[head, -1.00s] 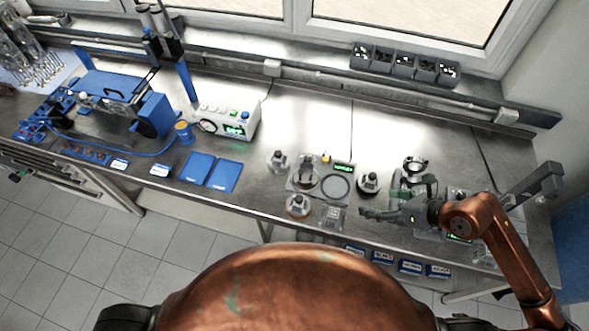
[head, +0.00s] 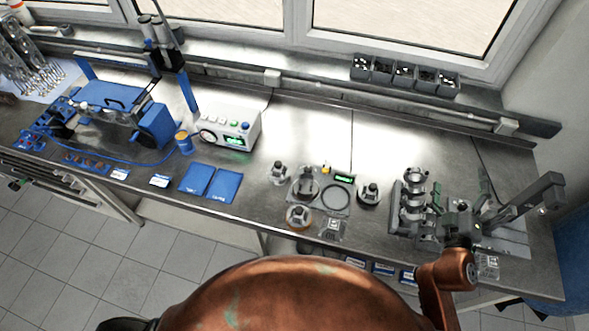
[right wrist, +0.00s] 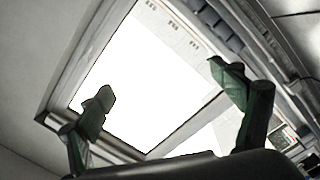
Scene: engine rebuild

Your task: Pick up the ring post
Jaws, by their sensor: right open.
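Several small dark posts on round bases stand at the middle right of the bench in the head view. One is at the back left (head: 279,173), one has a copper-coloured base (head: 298,215), and one stands to the right (head: 368,194). I cannot tell which is the ring post. A thin dark ring (head: 335,197) lies beside them on a grey plate. My right gripper (head: 458,213) is right of the posts, apart from them, above the bench's right end. In the right wrist view its green fingers (right wrist: 168,112) are wide apart with nothing between them. My left gripper is out of view.
A metal crankshaft-like part (head: 412,205) stands between the posts and my right gripper. A grey angled stand (head: 525,198) rises at the right end. Blue pads (head: 212,183) and a white instrument (head: 232,128) lie left. Bare bench (head: 325,135) is free behind the posts.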

